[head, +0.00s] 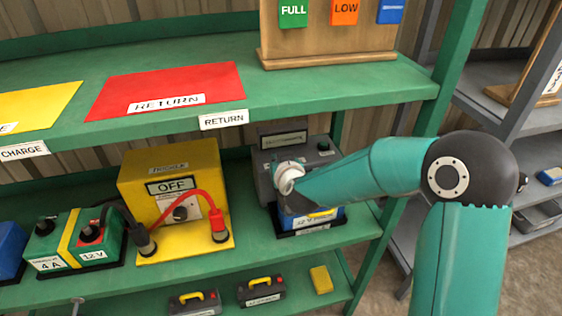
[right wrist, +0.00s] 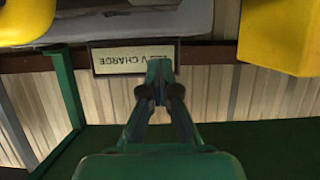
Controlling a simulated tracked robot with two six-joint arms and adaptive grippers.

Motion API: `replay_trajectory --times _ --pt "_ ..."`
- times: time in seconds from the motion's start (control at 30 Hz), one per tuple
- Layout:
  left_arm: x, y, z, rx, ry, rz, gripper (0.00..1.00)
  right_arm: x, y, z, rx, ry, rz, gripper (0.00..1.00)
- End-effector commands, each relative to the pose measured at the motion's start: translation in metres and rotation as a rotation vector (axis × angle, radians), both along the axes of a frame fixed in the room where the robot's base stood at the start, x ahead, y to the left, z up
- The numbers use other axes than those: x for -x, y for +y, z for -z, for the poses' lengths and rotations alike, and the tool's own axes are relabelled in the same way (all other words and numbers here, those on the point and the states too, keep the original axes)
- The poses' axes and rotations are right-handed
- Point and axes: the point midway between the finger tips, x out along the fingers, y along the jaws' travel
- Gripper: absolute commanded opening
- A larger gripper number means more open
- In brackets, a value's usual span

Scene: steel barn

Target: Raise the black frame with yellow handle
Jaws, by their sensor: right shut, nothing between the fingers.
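My right gripper (head: 298,203) is at the front of a grey unit (head: 265,180) on the middle shelf, partly hidden by its own wrist. In the right wrist view its fingers (right wrist: 158,78) are shut and empty. A blue block with a yellow strip (head: 322,213) shows just beyond the gripper, on a black base with a white label (head: 312,224). I cannot tell whether this is the black frame with yellow handle, or whether the fingers touch it. In the right wrist view a dark-edged label (right wrist: 133,58) appears upside down behind the fingertips, with yellow (right wrist: 25,18) at top left.
A yellow box marked OFF (head: 175,180) with red and black cables stands left of the gripper. A green 12 V battery (head: 75,242) stands farther left. Dark cases with yellow handles (head: 261,291) sit on the lower shelf. The green upper shelf (head: 330,88) overhangs the area.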

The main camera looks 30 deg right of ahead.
Motion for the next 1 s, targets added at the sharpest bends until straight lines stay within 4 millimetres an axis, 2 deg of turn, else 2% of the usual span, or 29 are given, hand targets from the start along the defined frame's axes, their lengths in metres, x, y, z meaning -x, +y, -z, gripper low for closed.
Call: replay_trajectory --times 0.1,0.27,0.67,0.87,1.0 --pt "0.0 0.0 0.0 0.0 0.0 0.0 0.0 0.0 0.0 0.0 0.0 0.0 0.0 0.01" --pt "0.0 0.0 0.0 0.0 0.0 0.0 0.0 0.0 0.0 0.0 0.0 0.0 0.0 0.27" --pt "0.0 0.0 0.0 0.0 0.0 0.0 0.0 0.005 0.002 -0.002 0.0 -0.001 -0.001 0.27" --pt "0.0 0.0 0.0 0.0 0.0 0.0 0.0 0.029 0.007 -0.013 0.0 -0.002 -0.001 0.27" --pt "0.0 0.0 0.0 0.0 0.0 0.0 0.0 0.055 0.014 -0.024 0.0 -0.003 -0.002 0.27"
